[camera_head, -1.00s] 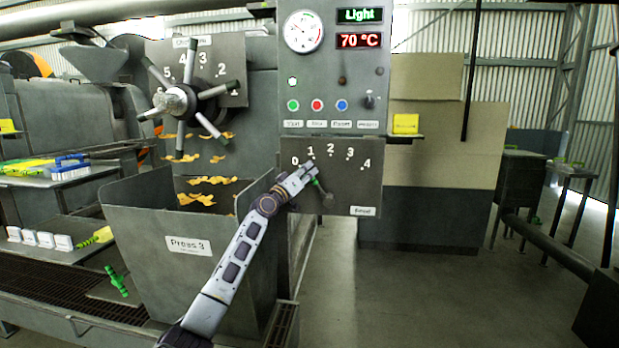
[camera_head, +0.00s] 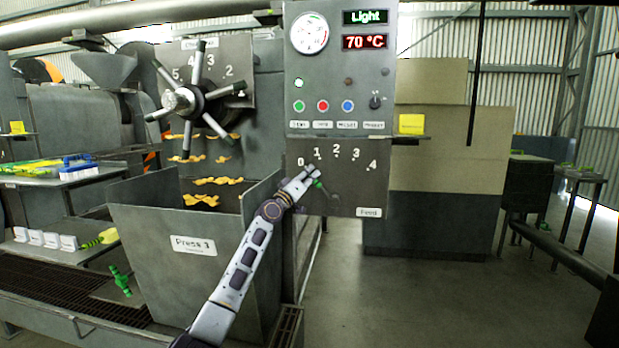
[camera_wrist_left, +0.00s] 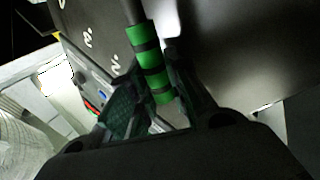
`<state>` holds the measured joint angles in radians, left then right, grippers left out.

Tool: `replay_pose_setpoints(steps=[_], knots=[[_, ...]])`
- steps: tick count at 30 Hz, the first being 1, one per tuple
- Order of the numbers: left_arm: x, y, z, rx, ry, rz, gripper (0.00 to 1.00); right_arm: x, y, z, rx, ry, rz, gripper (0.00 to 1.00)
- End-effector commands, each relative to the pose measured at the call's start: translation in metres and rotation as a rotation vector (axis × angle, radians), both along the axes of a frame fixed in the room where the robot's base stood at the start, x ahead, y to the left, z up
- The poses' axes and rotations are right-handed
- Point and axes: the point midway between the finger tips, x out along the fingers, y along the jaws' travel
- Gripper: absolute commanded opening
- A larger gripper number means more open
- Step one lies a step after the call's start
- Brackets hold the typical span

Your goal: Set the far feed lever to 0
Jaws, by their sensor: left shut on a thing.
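The feed lever has a green-and-dark banded grip (camera_head: 318,183) and sits on the grey feed plate (camera_head: 350,190), marked 0 to 4 in an arc. The lever tilts up and left, roughly toward the 1 mark. My left gripper (camera_head: 312,174) is at the lever's upper end, in front of the plate. In the left wrist view, the banded grip (camera_wrist_left: 151,62) stands between the fingers of my left gripper (camera_wrist_left: 158,92), which is shut on it. The lever's lower end is dark and hard to make out. My right gripper is out of view.
The control panel (camera_head: 340,75) with buttons is directly above the plate. The spoked wheel (camera_head: 190,98) and the Press 3 bin (camera_head: 190,270) are to the left. A yellow note (camera_head: 411,124) is on a small ledge at right. The floor right of the bin is clear.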

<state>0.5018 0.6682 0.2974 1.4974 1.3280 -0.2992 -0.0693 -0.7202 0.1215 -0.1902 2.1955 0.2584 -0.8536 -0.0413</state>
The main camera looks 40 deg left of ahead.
Motion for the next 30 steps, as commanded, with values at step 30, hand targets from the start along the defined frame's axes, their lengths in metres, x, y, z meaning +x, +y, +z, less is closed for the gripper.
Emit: replay_pose_setpoints(steps=[30], knots=[[0.0006, -0.0005, -0.0054, -0.025, -0.010, -0.002, 0.28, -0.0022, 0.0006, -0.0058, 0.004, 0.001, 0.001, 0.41]])
